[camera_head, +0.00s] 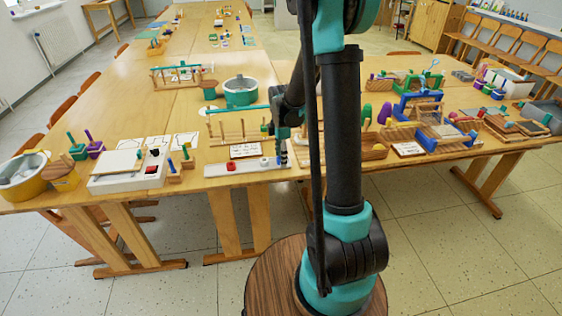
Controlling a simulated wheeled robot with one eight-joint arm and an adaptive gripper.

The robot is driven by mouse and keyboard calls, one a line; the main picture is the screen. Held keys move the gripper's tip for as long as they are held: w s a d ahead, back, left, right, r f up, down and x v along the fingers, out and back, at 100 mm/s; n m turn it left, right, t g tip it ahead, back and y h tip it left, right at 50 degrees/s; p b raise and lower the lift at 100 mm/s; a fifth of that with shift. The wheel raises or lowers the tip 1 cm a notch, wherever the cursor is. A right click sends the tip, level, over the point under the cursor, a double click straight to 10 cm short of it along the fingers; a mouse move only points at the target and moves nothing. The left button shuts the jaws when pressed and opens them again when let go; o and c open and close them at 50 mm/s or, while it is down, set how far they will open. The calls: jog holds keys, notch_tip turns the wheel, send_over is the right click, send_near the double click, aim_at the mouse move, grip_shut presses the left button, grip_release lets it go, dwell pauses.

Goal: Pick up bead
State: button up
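A small red bead (231,166) and a small blue bead (264,162) sit on a pale flat strip (215,171) along the near edge of the wooden table. I cannot tell which bead the task means. My gripper (281,158) points down over the right end of this strip, just right of the blue bead. Its fingers are dark and small here, and I cannot tell whether they are open or shut or whether anything is between them. My arm hides part of the table to the right of the gripper.
A rack with upright pegs (222,134) and a white card (245,150) stand behind the strip. A teal and grey pot (240,92) is farther back. A white box (127,172) stands left. Blue frames (428,136) crowd the right side.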

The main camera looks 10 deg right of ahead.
jog(key=c, duration=0.6)
jog(key=shift+r, duration=0.1)
jog(key=shift+c, duration=0.2)
notch_tip(320, 180, up, 20)
